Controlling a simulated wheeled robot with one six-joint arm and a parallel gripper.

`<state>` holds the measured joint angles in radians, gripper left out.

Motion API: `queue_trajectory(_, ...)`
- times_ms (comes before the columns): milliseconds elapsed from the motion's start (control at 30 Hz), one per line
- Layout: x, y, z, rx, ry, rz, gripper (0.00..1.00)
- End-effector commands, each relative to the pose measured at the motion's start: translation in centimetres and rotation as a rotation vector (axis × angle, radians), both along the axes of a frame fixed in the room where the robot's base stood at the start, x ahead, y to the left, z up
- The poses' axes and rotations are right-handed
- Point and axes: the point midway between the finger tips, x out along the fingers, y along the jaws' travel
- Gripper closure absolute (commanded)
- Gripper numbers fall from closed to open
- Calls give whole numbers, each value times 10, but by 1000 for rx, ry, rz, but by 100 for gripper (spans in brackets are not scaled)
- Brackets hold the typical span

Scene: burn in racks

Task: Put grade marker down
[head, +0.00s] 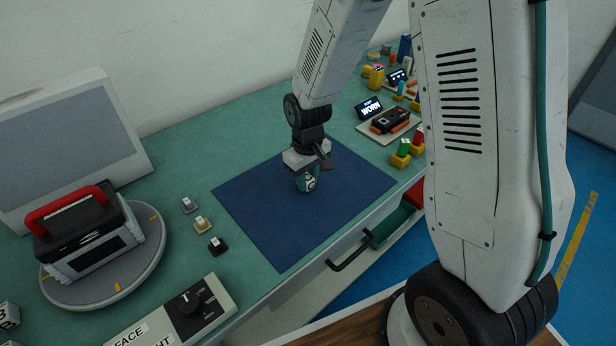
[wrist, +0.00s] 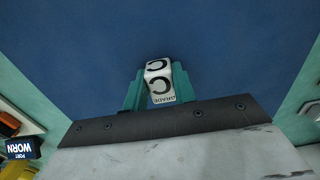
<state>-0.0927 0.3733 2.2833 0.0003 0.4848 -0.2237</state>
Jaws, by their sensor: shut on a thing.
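The grade marker (wrist: 160,82) is a small white block with a black letter C on its faces and the word GRADE along one edge. My gripper (wrist: 158,90) is shut on it, with a teal finger on each side. In the head view the marker (head: 306,183) shows below my gripper (head: 307,176), over the dark blue mat (head: 262,218). I cannot tell whether its underside touches the mat.
Several small key-like blocks (head: 202,224) stand left of the mat. A round turntable (head: 148,262) carries a red-handled device (head: 82,240). A dial box (head: 190,302) is at the front. A WORN sign (head: 369,108) and a tray with a black-and-orange device (head: 390,120) are at right.

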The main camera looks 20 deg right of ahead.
Motion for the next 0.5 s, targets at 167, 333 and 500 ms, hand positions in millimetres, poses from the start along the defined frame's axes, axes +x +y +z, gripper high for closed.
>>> queue_trajectory(167, 0, -1, -2, 0, 0, -1, 52)
queue_trajectory(333, 0, -1, -2, 0, 0, -2, 52)
queue_trajectory(500, 0, -1, 4, 1, -2, -2, 52)
